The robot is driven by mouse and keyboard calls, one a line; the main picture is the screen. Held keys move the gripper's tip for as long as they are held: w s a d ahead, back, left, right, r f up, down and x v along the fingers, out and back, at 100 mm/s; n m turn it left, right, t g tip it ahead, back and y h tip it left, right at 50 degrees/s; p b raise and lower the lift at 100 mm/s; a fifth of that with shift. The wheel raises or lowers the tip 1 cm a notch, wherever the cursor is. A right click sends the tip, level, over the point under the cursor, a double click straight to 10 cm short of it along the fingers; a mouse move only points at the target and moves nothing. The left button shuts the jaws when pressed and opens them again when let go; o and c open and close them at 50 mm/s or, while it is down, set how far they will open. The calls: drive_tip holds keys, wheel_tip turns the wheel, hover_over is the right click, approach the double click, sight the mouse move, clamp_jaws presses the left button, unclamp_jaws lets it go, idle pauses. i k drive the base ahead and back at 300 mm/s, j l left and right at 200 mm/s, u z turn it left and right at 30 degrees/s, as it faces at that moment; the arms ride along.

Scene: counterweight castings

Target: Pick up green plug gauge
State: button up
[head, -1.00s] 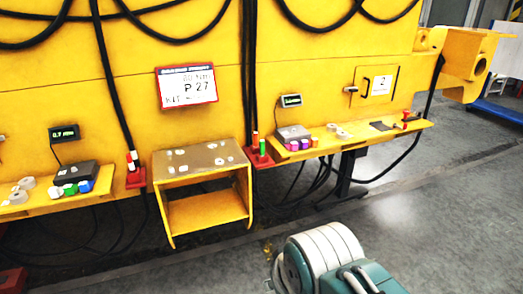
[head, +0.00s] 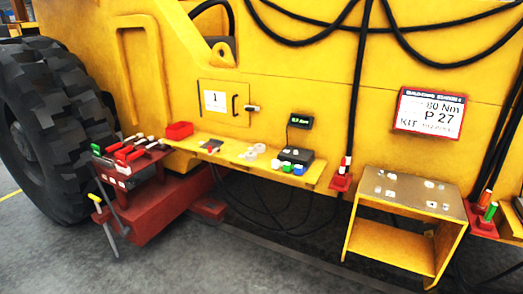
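An upright green cylinder (head: 490,211), which looks like a plug gauge, stands in a red holder (head: 479,226) at the right edge, beside an orange one (head: 484,198). Another small green piece (head: 299,170) sits at the front of a dark box (head: 296,156) on the yellow shelf, between a white and a blue piece. I cannot tell for sure which of the green pieces is the gauge. My gripper is not in view.
A yellow stand (head: 390,245) with small pale parts on top is at the right. The yellow shelf (head: 225,152) also bears a red bin (head: 179,130) and pale rings. A red step (head: 160,208) with tools and a large tyre (head: 50,125) are left. The foreground floor is clear.

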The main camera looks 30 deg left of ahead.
sight(490, 211)
drive_tip(key=i+l+z, duration=0.15)
drive_tip(key=i+z, duration=0.15)
drive_tip(key=i, duration=0.8)
drive_tip(key=i+j+z, duration=0.15)
drive_tip(key=i+z, duration=0.15)
drive_tip(key=i, duration=0.8)
